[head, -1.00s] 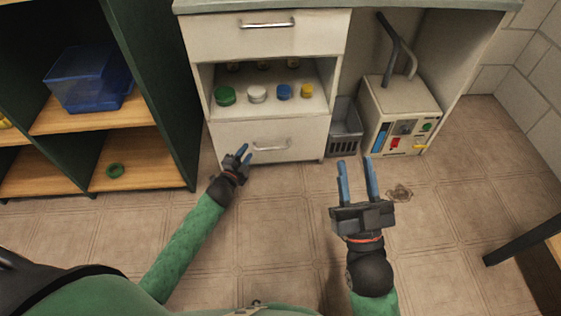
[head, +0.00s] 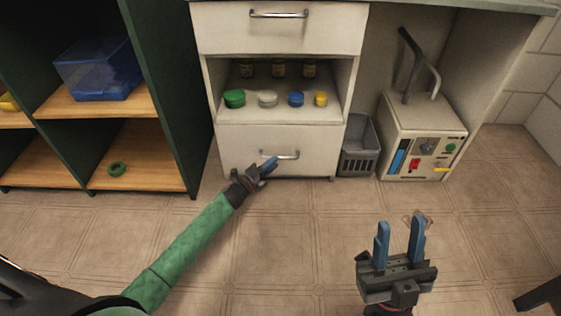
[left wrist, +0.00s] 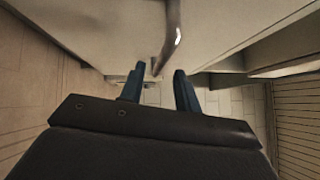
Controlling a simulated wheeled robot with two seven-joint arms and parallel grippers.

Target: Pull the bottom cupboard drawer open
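The bottom drawer (head: 241,143) is a white front at the foot of the cupboard, below the open shelf, and looks flush with the cupboard. Its metal bar handle (head: 288,155) shows just right of my left gripper (head: 269,165). In the left wrist view, the gripper (left wrist: 158,76) has its two blue fingers spread apart, and the handle (left wrist: 172,38) runs down to the gap between the fingertips. I cannot tell whether they touch it. My right gripper (head: 400,224) is open and empty above the floor, right of the cupboard.
An upper drawer (head: 235,28) sits over a shelf with several coloured jars. A grey basket (head: 357,158) and a white machine (head: 425,125) stand right of the cupboard. A green shelving unit (head: 165,80) stands to the left.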

